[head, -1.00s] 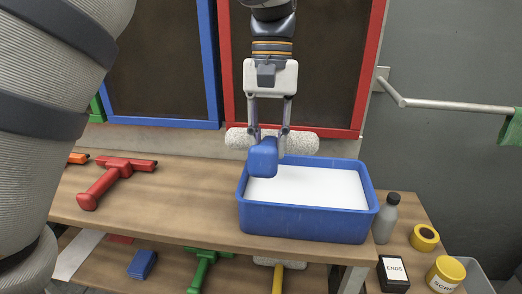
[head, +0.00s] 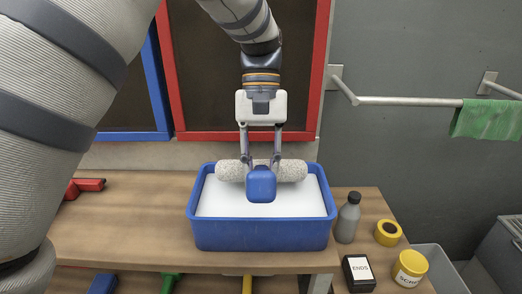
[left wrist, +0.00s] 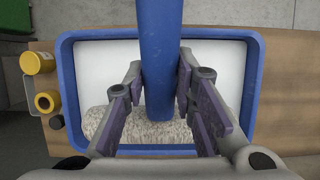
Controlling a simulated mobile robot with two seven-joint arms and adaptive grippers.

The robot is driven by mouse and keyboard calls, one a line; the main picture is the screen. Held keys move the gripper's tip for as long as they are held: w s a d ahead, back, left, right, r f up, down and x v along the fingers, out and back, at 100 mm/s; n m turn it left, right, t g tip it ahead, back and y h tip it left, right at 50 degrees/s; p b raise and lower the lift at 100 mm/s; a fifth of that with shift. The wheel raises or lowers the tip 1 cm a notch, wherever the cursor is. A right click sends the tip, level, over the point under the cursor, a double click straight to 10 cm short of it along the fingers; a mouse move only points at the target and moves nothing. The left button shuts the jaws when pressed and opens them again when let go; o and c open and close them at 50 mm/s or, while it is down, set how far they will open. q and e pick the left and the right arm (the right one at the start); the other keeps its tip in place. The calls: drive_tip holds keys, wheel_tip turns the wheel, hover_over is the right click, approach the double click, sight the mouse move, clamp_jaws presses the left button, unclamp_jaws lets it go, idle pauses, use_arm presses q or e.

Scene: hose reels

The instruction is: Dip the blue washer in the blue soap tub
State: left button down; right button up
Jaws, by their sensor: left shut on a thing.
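The blue washer has a blue handle (head: 262,185) and a pale, speckled, fluffy roller head (head: 292,171). My left gripper (head: 262,160) is shut on its handle. In the left wrist view the gripper fingers (left wrist: 160,95) stand on either side of the handle (left wrist: 158,50). The blue soap tub (head: 262,236) stands on the wooden bench, filled with white soap (head: 225,203). The washer head is above the tub's back part, inside its outline, lying crosswise. I cannot tell whether it touches the soap. My right gripper is not in view.
Right of the tub are a grey bottle (head: 348,217), a yellow tape roll (head: 388,233), a black ENDS box (head: 359,273) and a yellow-lidded jar (head: 410,268). A red tool (head: 86,187) lies at left. A wall rail (head: 405,101) holds a green cloth (head: 487,119).

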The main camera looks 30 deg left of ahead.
use_arm(q)
drive_tip(key=shift+f, duration=2.85)
drive_tip(key=shift+r, duration=5)
drive_tip(key=shift+r, duration=2)
